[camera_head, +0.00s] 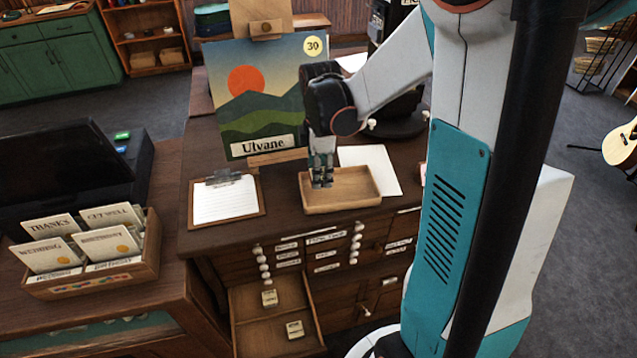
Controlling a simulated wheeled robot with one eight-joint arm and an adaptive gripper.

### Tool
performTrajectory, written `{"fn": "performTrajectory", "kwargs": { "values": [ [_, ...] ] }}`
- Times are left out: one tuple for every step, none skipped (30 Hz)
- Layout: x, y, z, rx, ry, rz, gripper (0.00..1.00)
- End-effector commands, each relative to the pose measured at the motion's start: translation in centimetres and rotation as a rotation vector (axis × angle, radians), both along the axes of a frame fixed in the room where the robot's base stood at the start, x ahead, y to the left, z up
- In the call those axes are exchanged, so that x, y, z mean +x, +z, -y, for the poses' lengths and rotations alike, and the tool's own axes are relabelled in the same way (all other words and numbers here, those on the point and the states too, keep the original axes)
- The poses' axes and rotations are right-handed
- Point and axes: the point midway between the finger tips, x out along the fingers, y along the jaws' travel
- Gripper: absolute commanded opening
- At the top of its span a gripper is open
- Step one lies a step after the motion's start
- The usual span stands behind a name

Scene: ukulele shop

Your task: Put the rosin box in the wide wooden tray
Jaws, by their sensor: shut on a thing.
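The wide wooden tray (362,205) lies on the dark wooden counter, right of the clipboard. My gripper (322,182) points down over the left part of the tray. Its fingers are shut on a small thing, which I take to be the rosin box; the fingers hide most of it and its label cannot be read. I cannot tell whether it touches the tray floor. The rest of the tray looks empty.
A clipboard (226,200) and white paper (372,168) lie beside the tray. A picture stand (262,95) rises behind it. Below, an open drawer (255,327) holds small labelled boxes (269,298). A card box (95,275) stands at left.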

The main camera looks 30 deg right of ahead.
Motion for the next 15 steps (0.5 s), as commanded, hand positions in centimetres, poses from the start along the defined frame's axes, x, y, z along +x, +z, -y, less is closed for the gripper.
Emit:
{"fn": "performTrajectory", "kwargs": {
  "values": [
    [0.0,-0.4,0.0,0.0,0.0,0.0,0.21],
    [0.0,-0.5,0.0,0.0,0.0,0.0,0.21],
    [0.0,-0.7,0.0,0.0,0.0,0.0,0.21],
    [0.0,-0.8,0.0,0.0,0.0,0.0,0.21],
    [0.0,-1.0,0.0,0.0,0.0,0.0,0.21],
    [0.0,-1.4,0.0,0.0,0.0,0.0,0.21],
    [0.0,-1.8,0.0,0.0,0.0,0.0,0.21],
    [0.0,-2.2,0.0,0.0,0.0,0.0,0.21],
    [0.0,-2.8,0.0,0.0,0.0,0.0,0.21],
    [0.0,-3.3,0.0,0.0,0.0,0.0,0.21],
    [0.0,-3.7,0.0,0.0,0.0,0.0,0.21],
    [0.0,-4.1,0.0,0.0,0.0,0.0,0.21],
    [0.0,-4.3,0.0,0.0,0.0,0.0,0.21],
    [0.0,-4.4,0.0,0.0,0.0,0.0,0.21],
    [0.0,-4.4,0.0,0.0,0.0,0.0,0.21]
  ]
}}
